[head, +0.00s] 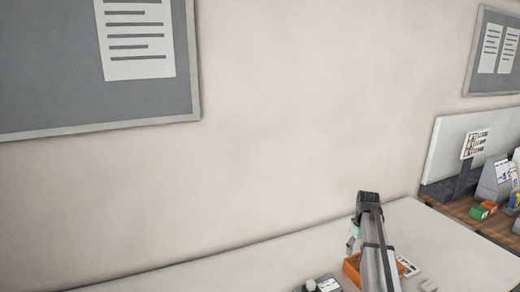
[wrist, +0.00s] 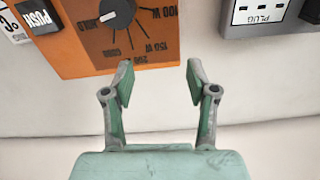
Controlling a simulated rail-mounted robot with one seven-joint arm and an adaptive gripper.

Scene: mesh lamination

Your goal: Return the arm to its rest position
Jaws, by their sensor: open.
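My gripper (wrist: 160,80) is open and empty in the wrist view, with its two green-grey fingers apart and nothing between them. In the head view my gripper (head: 353,238) shows small and greenish beside my arm, above the white table (head: 460,250). My arm is raised over the table and partly hides what is behind it. I cannot tell the exact gap between the fingers and the box.
A grey socket block marked PLUG (wrist: 265,18) is at the upper right in the wrist view. The orange box (head: 351,270) also shows in the head view. A wooden bench (head: 495,222) with small coloured items stands at the right. The left tabletop is clear.

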